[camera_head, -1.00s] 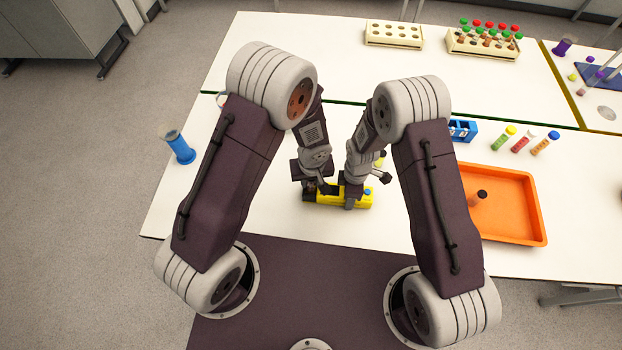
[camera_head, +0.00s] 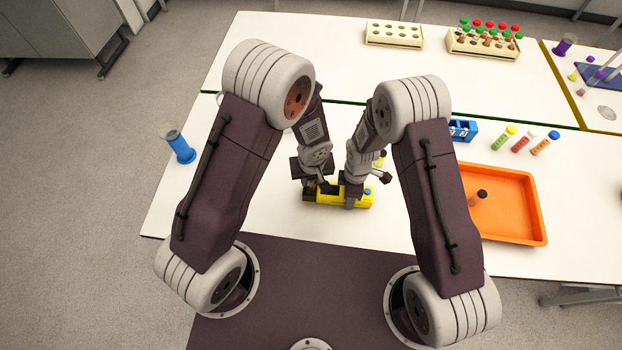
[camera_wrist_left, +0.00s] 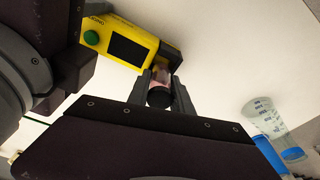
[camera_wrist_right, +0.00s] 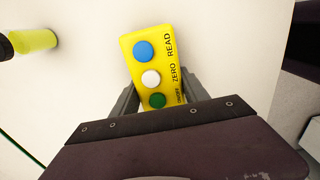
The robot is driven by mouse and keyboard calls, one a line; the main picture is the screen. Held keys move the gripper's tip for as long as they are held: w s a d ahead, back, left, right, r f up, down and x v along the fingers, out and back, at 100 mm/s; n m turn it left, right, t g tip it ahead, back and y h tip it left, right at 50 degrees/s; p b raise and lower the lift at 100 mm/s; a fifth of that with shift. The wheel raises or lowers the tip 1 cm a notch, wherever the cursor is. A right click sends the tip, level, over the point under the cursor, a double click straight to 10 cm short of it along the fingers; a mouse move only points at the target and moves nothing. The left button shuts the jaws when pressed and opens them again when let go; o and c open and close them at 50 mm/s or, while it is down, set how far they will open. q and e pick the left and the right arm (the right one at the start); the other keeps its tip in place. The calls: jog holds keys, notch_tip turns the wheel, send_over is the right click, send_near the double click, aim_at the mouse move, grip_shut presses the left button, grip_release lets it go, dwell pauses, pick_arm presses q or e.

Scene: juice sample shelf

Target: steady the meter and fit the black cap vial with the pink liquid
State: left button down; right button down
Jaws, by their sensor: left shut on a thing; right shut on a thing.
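The yellow meter (camera_head: 362,200) lies on the white table in front of me. Its blue, white and green buttons show in the right wrist view (camera_wrist_right: 148,62), and its dark screen in the left wrist view (camera_wrist_left: 127,49). My right gripper (camera_wrist_right: 158,95) is shut across the meter's body. My left gripper (camera_wrist_left: 160,88) is shut on the black cap vial with the pink liquid (camera_wrist_left: 160,76), cap towards the camera. The vial's far end is at the open end of the meter; I cannot tell how deep it sits. My left gripper (camera_head: 312,190) hides the vial in the head view.
An orange tray (camera_head: 520,238) at the right holds another black-capped vial (camera_head: 478,197). A yellow-green vial (camera_wrist_right: 35,40) stands near the meter's far side. A blue rack (camera_head: 463,130) and several vials are behind the tray. A blue cylinder (camera_head: 181,150) stands at the left.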

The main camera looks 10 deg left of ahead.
pick_arm(q)
jog(key=c, duration=1.1)
grip_release()
jog(key=shift+o, duration=0.2)
notch_tip(320, 180, up, 12)
jog(key=s, duration=0.1)
jog(key=shift+s+d, duration=0.3)
jog(key=shift+s, duration=0.05)
jog(key=shift+f, duration=0.1)
